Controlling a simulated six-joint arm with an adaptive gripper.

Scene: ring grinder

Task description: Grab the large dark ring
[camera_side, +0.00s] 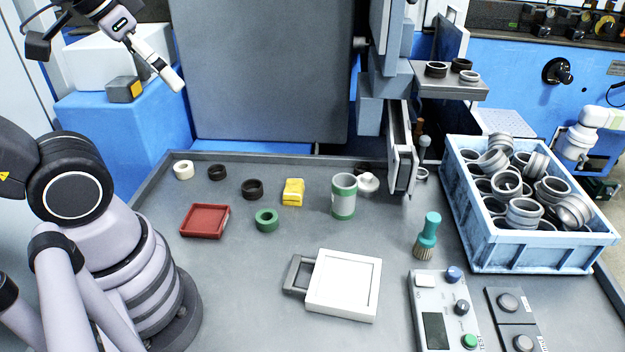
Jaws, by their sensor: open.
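Several dark rings are in view, and I cannot tell for sure which is the large one. One dark ring (252,189) lies flat on the grey table left of the yellow block, and looks slightly larger than the dark ring (217,172) behind it. Two more dark rings, one at the left (435,69) and one at the back (461,64), sit on the grey shelf.
A cream ring (183,170), green ring (266,220), red tray (205,221), yellow block (293,192) and can (343,197) stand nearby. A white square device (343,285), brush (427,237), control box (443,310) and blue crate (470,257) of metal rings are right.

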